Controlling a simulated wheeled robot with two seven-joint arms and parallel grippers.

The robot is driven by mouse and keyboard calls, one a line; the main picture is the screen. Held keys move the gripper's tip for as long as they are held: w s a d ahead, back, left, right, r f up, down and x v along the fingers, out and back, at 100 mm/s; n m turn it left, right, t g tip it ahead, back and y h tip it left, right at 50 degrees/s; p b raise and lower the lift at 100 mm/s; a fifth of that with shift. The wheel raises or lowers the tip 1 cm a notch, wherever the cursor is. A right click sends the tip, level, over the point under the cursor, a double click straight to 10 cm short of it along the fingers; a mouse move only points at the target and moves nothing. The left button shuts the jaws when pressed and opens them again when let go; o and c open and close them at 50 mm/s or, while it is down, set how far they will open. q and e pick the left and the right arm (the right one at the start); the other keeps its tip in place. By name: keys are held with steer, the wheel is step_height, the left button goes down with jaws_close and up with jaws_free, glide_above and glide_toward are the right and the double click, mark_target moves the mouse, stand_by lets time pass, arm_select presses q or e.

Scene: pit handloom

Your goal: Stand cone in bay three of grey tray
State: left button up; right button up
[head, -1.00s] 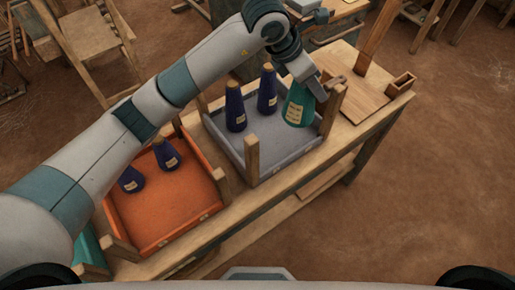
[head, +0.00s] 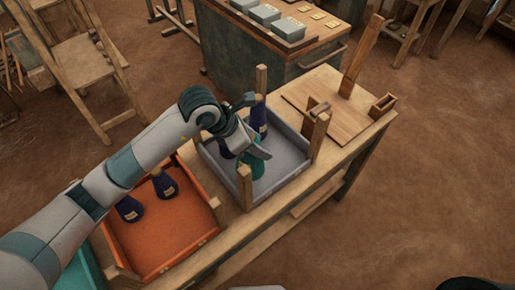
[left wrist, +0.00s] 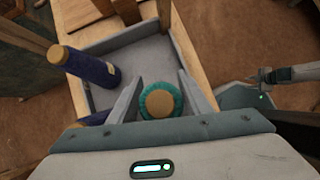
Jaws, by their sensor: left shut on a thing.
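My left gripper (head: 258,150) is shut on a green cone (head: 251,168) with a tan top. The left wrist view shows this cone (left wrist: 160,102) between the two fingers. It is at the near-left part of the grey tray (head: 288,168); I cannot tell whether its base touches the floor. A dark blue cone (head: 260,114) stands at the tray's far side. A second blue cone (head: 226,152) is mostly hidden behind my gripper. The tray's right part looks empty. No bay numbers are readable. What looks like my right gripper (left wrist: 255,79) shows small in the left wrist view.
An orange tray (head: 170,235) with two blue cones (head: 164,186) is on the same bench, to the left. Wooden posts (head: 245,188) rise at the grey tray's corners. A board (head: 335,108) and a small wooden box (head: 383,105) are at the bench's right end.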

steer(key=shift+d, duration=0.4)
arm_select(q)
steer(key=shift+f+p, duration=1)
steer(key=shift+f, duration=1)
arm_select(e)
step_height(320, 180, up, 2)
arm_select(q)
steer(key=shift+f, duration=0.1)
arm_select(e)
steer(key=shift+a, duration=0.1)
arm_select(q)
steer(key=o, duration=1.6)
arm_select(e)
steer(key=shift+a, duration=0.15)
arm_select(q)
steer(key=shift+a, duration=0.1)
